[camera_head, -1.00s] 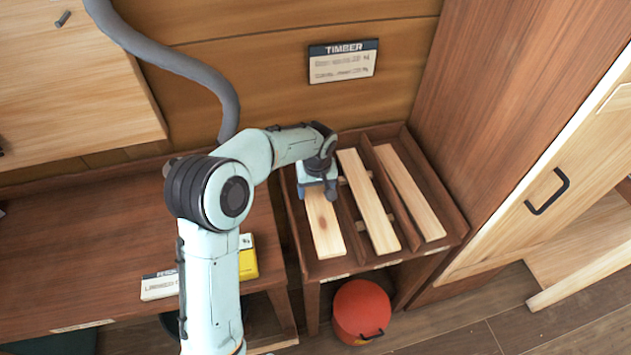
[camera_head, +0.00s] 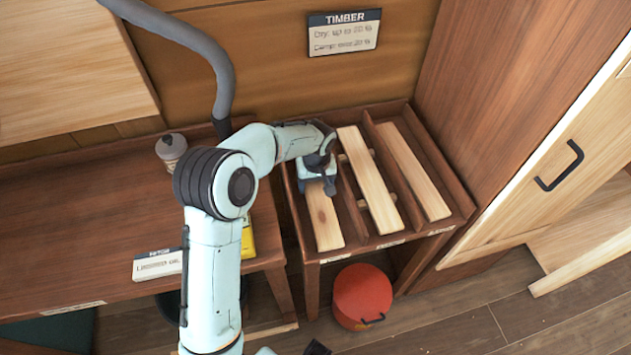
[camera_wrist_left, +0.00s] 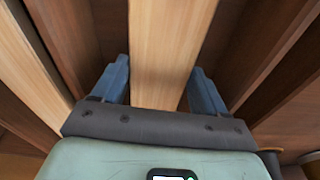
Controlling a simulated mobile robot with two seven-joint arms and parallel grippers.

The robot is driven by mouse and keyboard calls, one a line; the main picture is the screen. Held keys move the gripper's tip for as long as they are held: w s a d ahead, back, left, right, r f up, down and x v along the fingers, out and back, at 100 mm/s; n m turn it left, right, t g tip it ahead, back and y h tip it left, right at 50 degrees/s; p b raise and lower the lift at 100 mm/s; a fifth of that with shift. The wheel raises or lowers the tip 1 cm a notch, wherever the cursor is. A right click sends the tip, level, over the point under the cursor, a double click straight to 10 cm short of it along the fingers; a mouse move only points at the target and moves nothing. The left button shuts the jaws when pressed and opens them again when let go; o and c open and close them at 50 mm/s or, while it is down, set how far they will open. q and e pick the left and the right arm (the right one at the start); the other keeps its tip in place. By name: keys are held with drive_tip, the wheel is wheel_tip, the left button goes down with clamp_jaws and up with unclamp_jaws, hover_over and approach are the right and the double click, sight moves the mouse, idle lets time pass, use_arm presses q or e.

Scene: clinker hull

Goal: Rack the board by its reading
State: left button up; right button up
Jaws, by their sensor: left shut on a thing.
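A pale board (camera_head: 325,222) lies in the left bay of the timber rack (camera_head: 312,256). My left gripper (camera_head: 318,188) is shut on this board near its far half, with the hand above it. In the left wrist view the board (camera_wrist_left: 165,50) runs between the two blue fingers (camera_wrist_left: 160,88). A second board (camera_head: 370,185) lies in the middle bay and a third (camera_head: 415,172) in the right bay. The timber sign (camera_head: 343,35) on the wall has a line for dry and one for damp; the figures are blurred. My right gripper is not clearly visible.
A bench (camera_head: 80,230) on the left bears a grey-lidded container (camera_head: 171,148), a linseed oil label (camera_head: 157,265) and a yellow thing (camera_head: 247,242) partly behind my arm. A red bin (camera_head: 362,295) stands under the rack. A tall wooden cabinet (camera_head: 515,100) closes the right side.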

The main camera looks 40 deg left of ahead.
use_arm(q)
drive_tip(key=shift+f, duration=0.35)
idle(0.4)
drive_tip(key=o, duration=1.2)
drive_tip(key=r, duration=0.9)
drive_tip(key=s+d+r, duration=0.1)
drive_tip(key=r, duration=0.3)
drive_tip(key=shift+d+r+p, duration=0.1)
drive_tip(key=shift+r+p, duration=0.05)
drive_tip(key=shift+p, duration=0.2)
drive_tip(key=shift+s, duration=0.1)
